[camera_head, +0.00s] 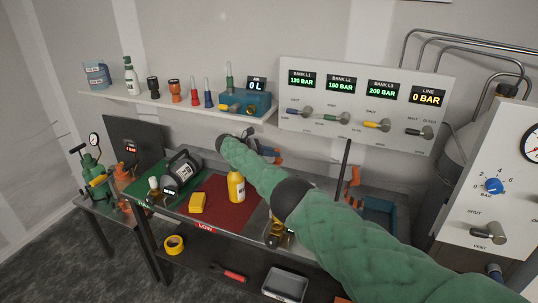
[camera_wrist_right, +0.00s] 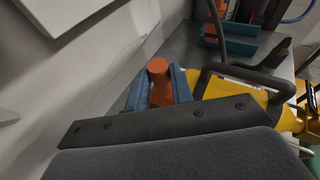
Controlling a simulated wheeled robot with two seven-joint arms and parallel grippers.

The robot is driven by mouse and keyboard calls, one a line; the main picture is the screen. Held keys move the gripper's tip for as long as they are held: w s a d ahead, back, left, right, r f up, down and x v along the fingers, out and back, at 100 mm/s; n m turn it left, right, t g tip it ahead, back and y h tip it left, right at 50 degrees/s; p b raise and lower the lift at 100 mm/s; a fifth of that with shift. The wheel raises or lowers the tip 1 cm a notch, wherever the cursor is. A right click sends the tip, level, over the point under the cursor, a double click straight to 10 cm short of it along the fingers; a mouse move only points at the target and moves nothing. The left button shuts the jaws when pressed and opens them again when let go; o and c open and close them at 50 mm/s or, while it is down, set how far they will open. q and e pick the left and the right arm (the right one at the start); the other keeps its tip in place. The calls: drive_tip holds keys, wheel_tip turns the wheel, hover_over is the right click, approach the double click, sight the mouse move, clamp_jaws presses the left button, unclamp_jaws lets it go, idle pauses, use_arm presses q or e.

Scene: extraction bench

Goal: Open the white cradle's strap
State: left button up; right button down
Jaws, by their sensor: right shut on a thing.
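My right gripper (camera_wrist_right: 160,90) has its blue fingers closed around an orange knob-like piece (camera_wrist_right: 158,68), which looks like part of a strap or lever. In the head view my right gripper (camera_head: 264,153) is at the back of the bench, near an orange part (camera_head: 278,158). My left gripper is not in view.
A blue cradle (camera_head: 380,207) with an orange upright part (camera_head: 352,180) stands to the right; it also shows in the wrist view (camera_wrist_right: 232,51). A yellow bottle (camera_head: 236,188) and yellow block (camera_head: 198,203) are on the red mat (camera_head: 220,211). A shelf (camera_head: 180,101) overhangs behind.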

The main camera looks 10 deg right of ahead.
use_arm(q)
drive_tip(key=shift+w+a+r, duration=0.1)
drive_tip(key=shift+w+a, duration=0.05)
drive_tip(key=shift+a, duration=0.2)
use_arm(e)
drive_tip(key=shift+a+f, duration=0.25)
drive_tip(key=c, duration=1.2)
unclamp_jaws()
drive_tip(key=shift+w, duration=0.1)
drive_tip(key=shift+r, duration=0.1)
